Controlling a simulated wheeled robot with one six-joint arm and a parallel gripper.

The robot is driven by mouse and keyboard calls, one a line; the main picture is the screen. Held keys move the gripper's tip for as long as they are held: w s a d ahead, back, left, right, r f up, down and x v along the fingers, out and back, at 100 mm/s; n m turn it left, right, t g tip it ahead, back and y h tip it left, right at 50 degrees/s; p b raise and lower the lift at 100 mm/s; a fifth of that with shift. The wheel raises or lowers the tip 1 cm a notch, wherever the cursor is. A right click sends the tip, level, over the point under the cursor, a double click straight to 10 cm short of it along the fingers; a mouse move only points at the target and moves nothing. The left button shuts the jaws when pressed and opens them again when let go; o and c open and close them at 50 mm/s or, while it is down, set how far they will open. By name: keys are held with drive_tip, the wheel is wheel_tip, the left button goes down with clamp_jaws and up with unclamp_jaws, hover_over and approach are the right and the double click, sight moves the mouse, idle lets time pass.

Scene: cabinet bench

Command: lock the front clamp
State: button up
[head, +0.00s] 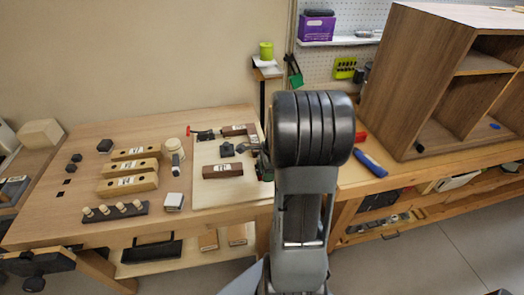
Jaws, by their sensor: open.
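A pale fixture board (233,194) lies on the wooden bench, left of my arm. A toggle clamp with a red-tipped handle (190,130) lies at its back edge, beside a dark brown block (238,129). A nearer black clamp part (228,149) sits mid-board, behind a second brown block (222,171). The nearer clamp's right side and handle are hidden, so I cannot tell its lever position.
The bench's front-left is fairly clear.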

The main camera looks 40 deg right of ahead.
drive_tip(key=shift+r+p, duration=3.2)
drive_tip(key=shift+r, duration=0.35)
drive_tip(key=shift+s+f+n, duration=0.1)
drive_tip(key=shift+s+n, duration=0.05)
drive_tip(key=shift+n, duration=0.75)
drive_tip(key=s+a+r+n+t+h, duration=0.1)
drive_tip(key=s+a+r+n, duration=0.2)
drive_tip(key=a+r+n, duration=0.3)
drive_tip(key=s+a+r+n+t+h, duration=0.1)
drive_tip(key=s+a+r+n+t, duration=0.1)
drive_tip(key=a+r+n, duration=0.5)
drive_tip(key=s+a+n, duration=0.1)
drive_tip(key=a+n, duration=0.4)
drive_tip(key=n, duration=0.3)
drive_tip(key=shift+s+a, duration=0.3)
